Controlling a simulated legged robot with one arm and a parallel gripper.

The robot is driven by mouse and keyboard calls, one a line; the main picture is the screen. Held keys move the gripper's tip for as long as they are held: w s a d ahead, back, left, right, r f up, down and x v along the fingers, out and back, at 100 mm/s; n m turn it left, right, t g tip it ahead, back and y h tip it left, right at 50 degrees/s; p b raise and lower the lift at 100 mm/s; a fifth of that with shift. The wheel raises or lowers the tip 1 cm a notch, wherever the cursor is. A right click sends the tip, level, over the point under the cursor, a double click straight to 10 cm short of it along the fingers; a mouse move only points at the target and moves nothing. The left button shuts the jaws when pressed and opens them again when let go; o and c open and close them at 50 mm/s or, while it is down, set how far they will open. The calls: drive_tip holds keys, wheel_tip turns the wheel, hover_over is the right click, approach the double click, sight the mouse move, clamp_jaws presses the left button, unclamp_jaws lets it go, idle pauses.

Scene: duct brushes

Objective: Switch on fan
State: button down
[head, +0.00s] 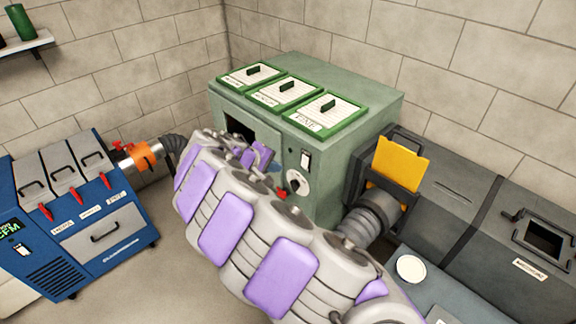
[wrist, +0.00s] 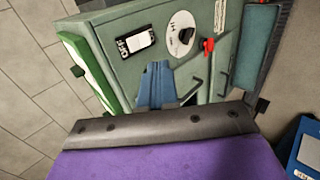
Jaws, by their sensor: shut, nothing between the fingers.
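The green cabinet (head: 345,185) stands in the middle of the head view. Its front has a rocker switch (head: 305,160) on a white plate, a white dial (head: 297,182) and a red knob (head: 282,194). In the wrist view the switch (wrist: 137,41) is left of the dial (wrist: 182,34). My gripper (wrist: 158,84) is shut and empty, in front of this panel and below the switch; I cannot tell whether it touches. A blue machine (head: 80,215) at left has a CFM display and another small switch (head: 21,250). No part is plainly marked as the fan.
A ribbed hose and orange collar (head: 145,156) join the blue machine's side. A dark grey duct (head: 460,195) with a yellow plate (head: 400,163) stands right of the cabinet. A white round lid (head: 410,268) lies at lower right. Brick walls close the back.

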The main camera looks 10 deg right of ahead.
sight(303, 166)
drive_tip(key=b+x, duration=0.1)
drive_tip(key=x, duration=0.3)
drive_tip(key=r+b+x, duration=0.1)
drive_tip(key=x, duration=0.3)
drive_tip(key=w+b+x, duration=0.1)
drive_tip(key=x, duration=0.3)
drive_tip(key=shift+d+r, duration=0.1)
drive_tip(key=shift+d, duration=0.4)
drive_tip(key=shift+a, duration=0.15)
drive_tip(key=shift+w+d, duration=0.15)
drive_tip(key=shift+d, duration=0.2)
